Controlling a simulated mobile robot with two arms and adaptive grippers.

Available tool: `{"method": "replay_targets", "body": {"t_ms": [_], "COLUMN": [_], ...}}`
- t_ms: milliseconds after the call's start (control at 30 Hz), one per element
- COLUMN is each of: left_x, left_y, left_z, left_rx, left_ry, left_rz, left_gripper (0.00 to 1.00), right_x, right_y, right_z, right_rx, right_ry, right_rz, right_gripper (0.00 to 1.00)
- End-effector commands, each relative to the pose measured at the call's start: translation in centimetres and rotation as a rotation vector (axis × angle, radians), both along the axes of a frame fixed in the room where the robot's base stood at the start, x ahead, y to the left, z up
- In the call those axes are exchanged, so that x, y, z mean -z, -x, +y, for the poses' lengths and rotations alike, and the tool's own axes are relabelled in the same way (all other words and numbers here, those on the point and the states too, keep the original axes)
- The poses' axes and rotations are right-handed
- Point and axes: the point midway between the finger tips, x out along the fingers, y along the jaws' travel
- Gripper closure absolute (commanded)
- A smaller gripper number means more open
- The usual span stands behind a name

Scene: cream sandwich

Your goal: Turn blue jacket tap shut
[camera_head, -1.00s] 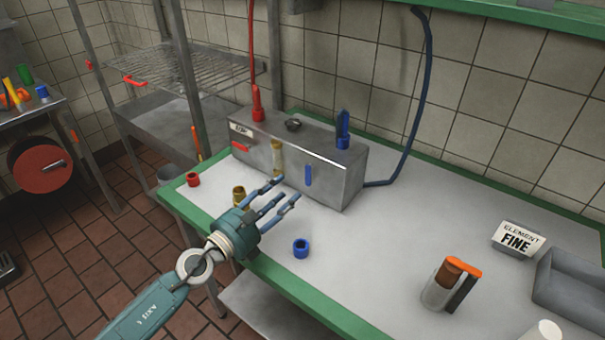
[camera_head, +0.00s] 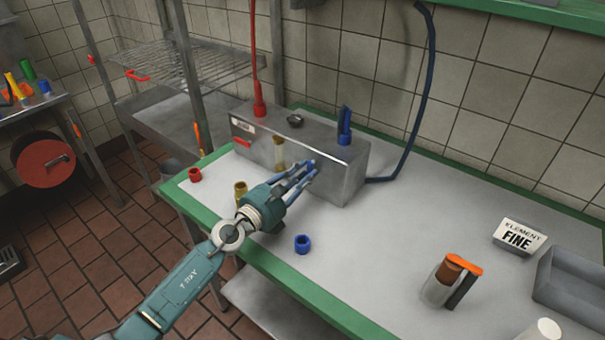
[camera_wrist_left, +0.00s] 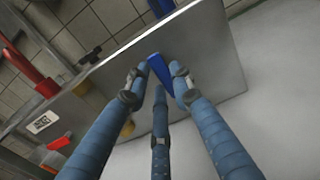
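The metal box (camera_head: 345,185) stands on the table with hoses above it. Its blue tap lever (camera_wrist_left: 160,72) is on the front face; in the head view the fingers largely hide it. In the wrist view the lever slants between my fingertips. My left gripper (camera_head: 308,170) is at the front face with its fingers spread around the lever; contact is unclear. A red lever (camera_head: 243,142) lies level at the box's left. A blue hose fitting (camera_head: 344,130) stands on top. My right gripper is not in view.
A jar with an orange handle (camera_head: 440,285), a sign (camera_head: 517,237) and a grey tray (camera_head: 570,280) are at the right. The middle right is clear.

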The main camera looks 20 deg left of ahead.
Motion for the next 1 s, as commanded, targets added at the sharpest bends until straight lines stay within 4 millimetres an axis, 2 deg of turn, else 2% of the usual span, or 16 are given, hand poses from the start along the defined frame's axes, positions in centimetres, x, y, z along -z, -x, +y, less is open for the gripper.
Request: {"method": "replay_targets", "body": {"t_ms": [467, 1000], "left_x": [0.0, -0.1], "left_y": [0.1, 0.4], "left_z": [-0.1, -0.9], "left_rx": [0.000, 0.000], "left_ry": [0.065, 0.489], "left_rz": [0.024, 0.179], "left_gripper": [1.00, 1.00], "right_x": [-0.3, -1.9], "right_y": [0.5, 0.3], "right_z": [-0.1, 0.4], "right_rx": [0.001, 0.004], "right_ry": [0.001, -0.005], "right_rz": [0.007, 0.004], "right_gripper": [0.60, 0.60]}}
